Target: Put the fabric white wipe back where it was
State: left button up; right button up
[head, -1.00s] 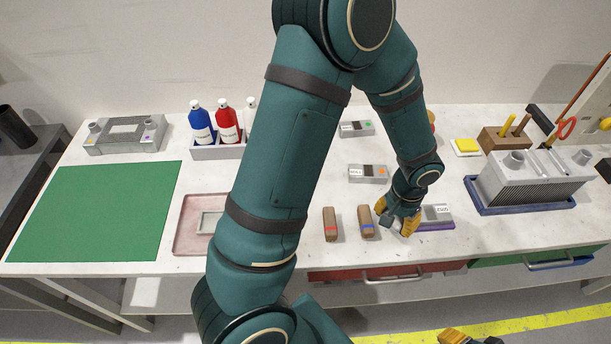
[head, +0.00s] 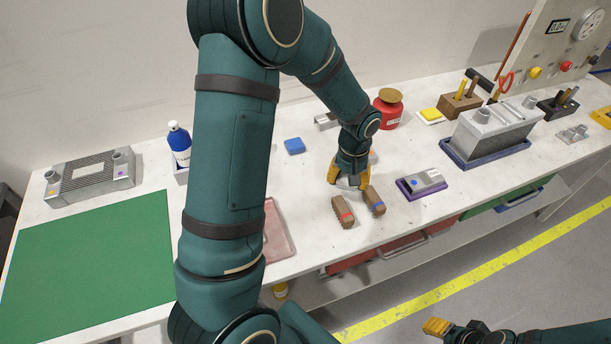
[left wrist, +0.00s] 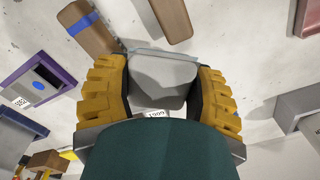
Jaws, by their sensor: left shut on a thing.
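My left gripper (head: 347,180) is over the table just behind two brown blocks. In the left wrist view its yellow fingers (left wrist: 160,90) are shut on a pale grey-white piece, which looks like the white wipe (left wrist: 160,72). In the head view only a small pale part of the wipe (head: 348,184) shows between the fingers. A small label shows just behind it in the left wrist view; what carries it is mostly hidden. I cannot tell whether the wipe touches the table. My right gripper (head: 437,327) is at the lower right, away from the table; its jaw opening is unclear.
A brown block with a red band (head: 343,212) and one with a blue band (head: 374,201) lie in front of the left gripper. A purple tray (head: 404,189) holds a metal part. My left arm hides the pink tray's left side.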

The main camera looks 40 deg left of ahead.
aim_at(308, 174)
pick_arm(q)
jog(key=a+r+n+b, duration=0.15)
jog(key=a+n, duration=0.55)
jog(key=a, duration=0.7)
jog(key=f, duration=0.3)
jog(key=f+b, duration=0.1)
jog(key=f, duration=0.4)
jog(key=shift+w+d+f, duration=0.15)
jog(key=shift+w+f, duration=0.15)
jog(key=shift+f, duration=0.1)
jog(key=shift+r, duration=0.1)
pick_arm(e)
jog(key=f, duration=0.1)
jog(key=s+f, duration=0.1)
jog(key=f, duration=0.1)
jog(key=shift+s+a+f, duration=0.15)
jog(key=shift+s, duration=0.15)
pick_arm(q)
jog(key=shift+b, duration=0.3)
jog(key=shift+f, duration=0.25)
jog(key=o, duration=1.2)
jog(key=shift+r, duration=0.1)
pick_arm(e)
jog(key=shift+f, duration=0.1)
